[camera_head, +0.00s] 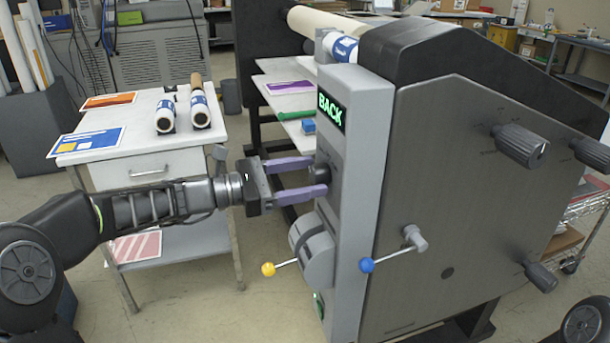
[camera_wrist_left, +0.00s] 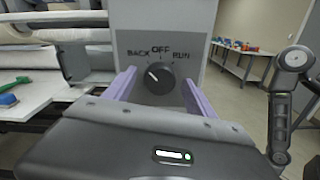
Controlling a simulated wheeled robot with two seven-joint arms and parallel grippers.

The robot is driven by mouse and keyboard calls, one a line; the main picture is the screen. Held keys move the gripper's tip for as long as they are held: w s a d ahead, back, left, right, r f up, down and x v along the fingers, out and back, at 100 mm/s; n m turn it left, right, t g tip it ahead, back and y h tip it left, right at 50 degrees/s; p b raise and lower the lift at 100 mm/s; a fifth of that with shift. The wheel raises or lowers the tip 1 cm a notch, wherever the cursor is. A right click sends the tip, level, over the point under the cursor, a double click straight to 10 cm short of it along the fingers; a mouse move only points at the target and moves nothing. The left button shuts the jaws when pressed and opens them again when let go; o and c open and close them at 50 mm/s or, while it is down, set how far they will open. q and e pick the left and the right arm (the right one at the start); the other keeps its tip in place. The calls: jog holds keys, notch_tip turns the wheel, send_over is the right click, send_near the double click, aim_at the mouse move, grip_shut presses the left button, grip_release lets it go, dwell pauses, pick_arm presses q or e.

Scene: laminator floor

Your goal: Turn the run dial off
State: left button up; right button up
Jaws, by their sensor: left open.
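The run dial (camera_head: 322,170) is a black round knob on the narrow grey front panel of the laminator (camera_head: 362,150). In the left wrist view the dial (camera_wrist_left: 160,78) sits under the words BACK, OFF and RUN, and its white mark points up and left, toward BACK. A lit display (camera_head: 331,108) above it reads BACK in green. My left gripper (camera_head: 319,176) is open, with its purple fingers on either side of the dial and their tips close to the panel. I cannot tell whether they touch the knob. My right gripper is not in view.
Below the dial are a grey rounded housing (camera_head: 313,250), a yellow-ball lever (camera_head: 268,269) and a blue-ball lever (camera_head: 367,265). A white side table (camera_head: 140,140) with rolls and cards stands to the left. Black knobs (camera_head: 521,145) stick out of the machine's side plate.

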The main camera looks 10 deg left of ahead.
pick_arm(q)
jog(key=shift+c, duration=0.4)
jog(key=c, duration=1.3)
jog(key=shift+f+m+b, duration=0.2)
jog(key=shift+m+b, duration=0.4)
jog(key=shift+b, duration=0.45)
jog(key=m+b, duration=0.6)
jog(key=b, duration=0.2)
jog(key=shift+f, duration=0.1)
jog(key=shift+r+m+b, duration=0.2)
jog(key=shift+m+b, duration=0.7)
jog(key=shift+b, duration=0.15)
